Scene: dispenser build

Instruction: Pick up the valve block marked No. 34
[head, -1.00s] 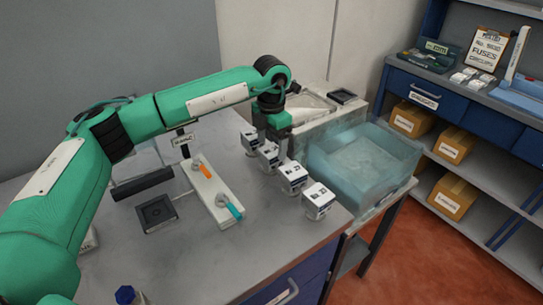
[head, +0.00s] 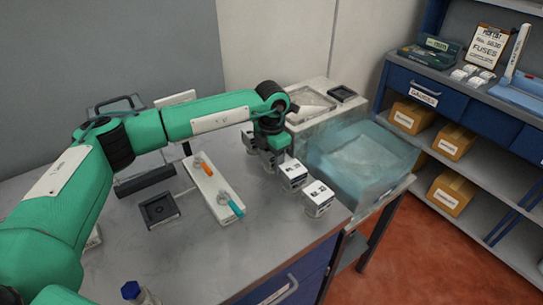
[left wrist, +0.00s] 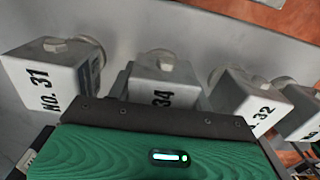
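Several white-grey valve blocks stand in a row along the bench edge. The block marked 34 (left wrist: 160,75) is straight ahead in the left wrist view, its lower part hidden by my gripper body. Block No. 31 (left wrist: 50,75) is to its left and block 32 (left wrist: 245,97) to its right. A fourth block (left wrist: 300,112) is at the right edge, its number unreadable. In the head view my left gripper (head: 268,158) points down over the second block from the back and mostly covers it. Its fingertips cannot be made out. My right gripper is out of view.
A translucent blue bin (head: 362,160) stands right of the row. Two more blocks (head: 292,174) and (head: 318,198) stand nearer the front. A white plate with orange and teal levers (head: 213,188) and a black square tray (head: 158,210) lie to the left.

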